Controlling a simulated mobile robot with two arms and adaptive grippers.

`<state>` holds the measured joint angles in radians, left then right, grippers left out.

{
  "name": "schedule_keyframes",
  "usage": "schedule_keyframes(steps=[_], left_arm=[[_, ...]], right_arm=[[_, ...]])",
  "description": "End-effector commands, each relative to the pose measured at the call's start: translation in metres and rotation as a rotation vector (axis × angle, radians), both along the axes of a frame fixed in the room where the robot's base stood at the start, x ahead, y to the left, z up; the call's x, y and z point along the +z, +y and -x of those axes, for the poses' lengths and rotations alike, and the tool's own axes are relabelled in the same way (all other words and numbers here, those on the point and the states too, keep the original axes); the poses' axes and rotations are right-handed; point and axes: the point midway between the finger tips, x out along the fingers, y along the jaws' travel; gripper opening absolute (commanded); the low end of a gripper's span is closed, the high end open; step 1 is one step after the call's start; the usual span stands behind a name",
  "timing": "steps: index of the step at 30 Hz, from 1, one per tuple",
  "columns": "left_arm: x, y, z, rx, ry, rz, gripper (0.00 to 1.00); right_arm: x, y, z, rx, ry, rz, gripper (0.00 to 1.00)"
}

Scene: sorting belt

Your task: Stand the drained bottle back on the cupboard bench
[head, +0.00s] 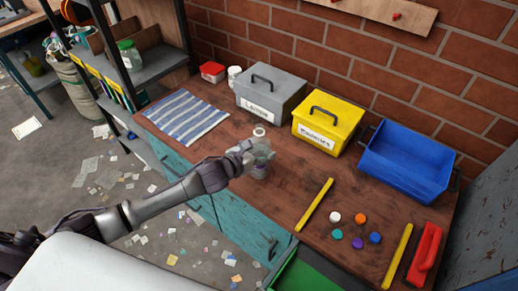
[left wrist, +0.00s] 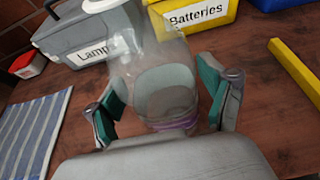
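In the left wrist view the bottle (left wrist: 165,90) looks empty and has a purple band low down. My left gripper (head: 250,152) is at the bottle, its teal-padded fingers (left wrist: 163,100) on either side. The fingers look spread, with a gap between the left pad and the bottle; the right pad is nearer to it. The bottle's base is partly hidden by my gripper. My right gripper is not in view.
A striped cloth (head: 187,117) lies left of the bottle. A grey Lamps box (head: 268,106), a yellow Batteries box (head: 325,130) and a blue bin (head: 405,165) line the wall. Yellow bars (head: 315,205), several coloured caps (head: 360,219) and a red tool (head: 425,255) lie to the right.

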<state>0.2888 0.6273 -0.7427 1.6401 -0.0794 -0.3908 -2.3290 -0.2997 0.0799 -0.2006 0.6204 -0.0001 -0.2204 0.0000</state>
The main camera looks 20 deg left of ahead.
Motion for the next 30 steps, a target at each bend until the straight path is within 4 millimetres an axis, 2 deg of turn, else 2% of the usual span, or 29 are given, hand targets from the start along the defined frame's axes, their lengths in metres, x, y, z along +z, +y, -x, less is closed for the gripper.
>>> schedule_keyframes(steps=[12,14,17,24,30], left_arm=[[0.004,0.0,0.0,0.0,0.0,0.001,0.94],[0.004,0.002,0.006,0.0,0.001,-0.001,0.94],[0.009,0.008,0.019,0.0,0.0,-0.003,0.94],[0.028,0.024,0.065,-0.001,0.002,-0.004,0.94],[0.042,0.035,0.093,0.001,0.001,-0.002,0.94]], right_arm=[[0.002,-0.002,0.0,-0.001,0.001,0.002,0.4],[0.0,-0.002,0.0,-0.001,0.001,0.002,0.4],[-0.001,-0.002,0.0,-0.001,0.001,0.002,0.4],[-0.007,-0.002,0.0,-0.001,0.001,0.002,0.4],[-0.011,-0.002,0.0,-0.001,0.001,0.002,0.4]])
